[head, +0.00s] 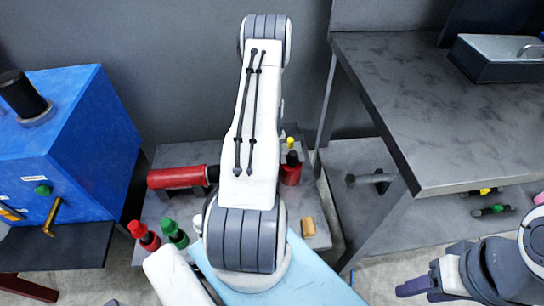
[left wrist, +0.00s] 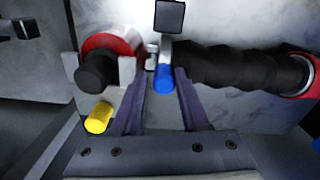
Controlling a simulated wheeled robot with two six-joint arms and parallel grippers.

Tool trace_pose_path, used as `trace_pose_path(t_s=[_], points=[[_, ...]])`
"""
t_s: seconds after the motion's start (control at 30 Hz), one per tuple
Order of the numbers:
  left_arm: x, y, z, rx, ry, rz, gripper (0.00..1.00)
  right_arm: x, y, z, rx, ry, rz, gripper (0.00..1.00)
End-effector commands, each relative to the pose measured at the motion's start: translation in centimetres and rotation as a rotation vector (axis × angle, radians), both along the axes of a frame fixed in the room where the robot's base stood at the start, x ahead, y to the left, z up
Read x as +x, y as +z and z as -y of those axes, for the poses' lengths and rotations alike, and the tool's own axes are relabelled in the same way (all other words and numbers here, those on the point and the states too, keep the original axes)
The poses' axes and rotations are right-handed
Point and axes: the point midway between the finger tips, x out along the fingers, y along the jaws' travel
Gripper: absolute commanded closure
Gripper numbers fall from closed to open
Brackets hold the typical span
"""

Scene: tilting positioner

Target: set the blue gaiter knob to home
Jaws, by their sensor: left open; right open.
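The blue knob (left wrist: 163,79) shows in the left wrist view as a small blue cap at the end of a grey stem below a dark square plate (left wrist: 169,16). A black ribbed gaiter (left wrist: 240,68) runs to the right beside it. My left gripper (left wrist: 158,88) is open, with its purple fingers on either side of the knob; I cannot tell whether they touch it. In the head view my left arm hides the knob and left gripper. My right gripper (head: 414,288) is open and empty at the lower right of the head view.
Left of the knob are a red part with a black knob (left wrist: 97,73) and a yellow cap (left wrist: 98,118). In the head view a blue cabinet (head: 70,130) stands left, a dark table (head: 450,110) right. Red bottle (head: 143,235) and green bottle (head: 174,233) stand on a low grey platform.

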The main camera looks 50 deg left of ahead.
Motion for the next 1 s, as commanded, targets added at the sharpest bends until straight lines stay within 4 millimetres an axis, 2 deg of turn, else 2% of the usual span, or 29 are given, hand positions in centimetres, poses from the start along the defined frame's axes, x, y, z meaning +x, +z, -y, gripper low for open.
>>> trace_pose_path(t_s=[0.3,0.5,0.7,1.0], points=[[0.3,6.3,-0.2,0.006,-0.001,0.007,0.38,0.0,0.7,0.0,0.000,0.000,0.000,0.50],[0.2,9.2,-0.1,0.003,0.000,0.005,0.38,0.0,1.0,0.0,0.000,0.000,0.000,0.50],[0.2,10.2,0.0,0.001,-0.001,0.002,0.38,0.0,1.0,0.0,0.000,0.000,0.000,0.50],[0.2,10.2,0.0,0.000,-0.001,0.001,0.38,0.0,1.0,0.0,0.000,0.000,0.000,0.50]])
